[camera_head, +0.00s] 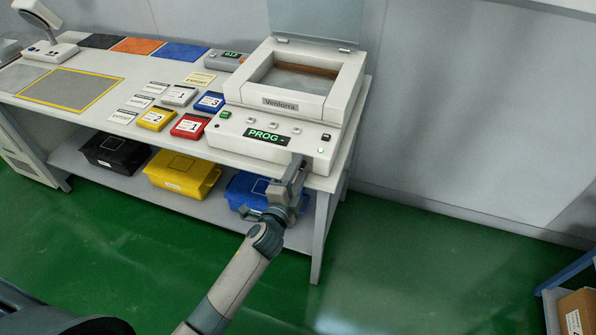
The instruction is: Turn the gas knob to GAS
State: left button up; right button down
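The white machine (262,140) stands at the right end of the bench, its display (267,136) reading "PROG -". Its front panel carries a green button (225,114), small pale buttons, a dark round button (326,136) and a small green light (321,150). I cannot make out a gas knob or a GAS label; the fingers may hide it. My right gripper is not in view.
Numbered blue (210,102), yellow (156,119) and red (190,126) blocks lie left of the machine. Black (115,153), yellow (183,175) and blue (246,191) bins sit on the lower shelf.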

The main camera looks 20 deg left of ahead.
pick_arm(q)
jog(key=shift+s, duration=0.15)
jog(key=s+b, duration=0.4)
jog(key=s, duration=1.3)
jog(key=shift+a+r, duration=0.25)
jog(key=shift+r, duration=0.15)
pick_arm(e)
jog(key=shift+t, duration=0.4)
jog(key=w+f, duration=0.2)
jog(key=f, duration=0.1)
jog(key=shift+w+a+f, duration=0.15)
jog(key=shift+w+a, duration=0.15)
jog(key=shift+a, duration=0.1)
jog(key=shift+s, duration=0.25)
